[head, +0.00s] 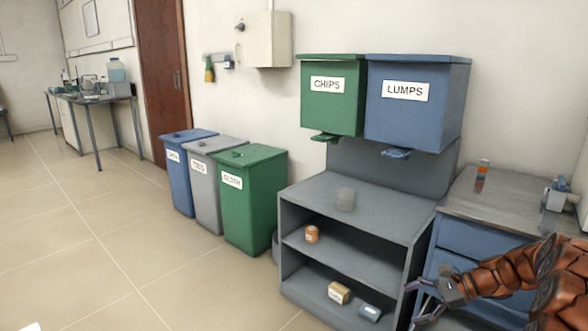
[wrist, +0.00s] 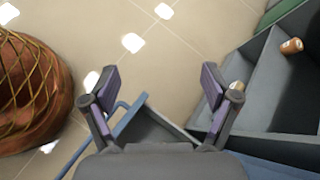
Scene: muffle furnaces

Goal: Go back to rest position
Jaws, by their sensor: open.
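My gripper (head: 428,302) is at the lower right of the head view, in front of the blue drawer cabinet (head: 465,240) and beside the grey shelf unit (head: 360,205). In the wrist view my gripper (wrist: 158,85) has its two fingers spread wide with nothing between them. The wrist view looks down past the fingers to the tiled floor. The orange-brown covered arm behind the gripper is mine.
Green CHIPS (head: 330,108) and blue LUMPS (head: 415,115) bins hang above. Three lidded bins stand left, including a green one (head: 250,205). Floor at left is clear.

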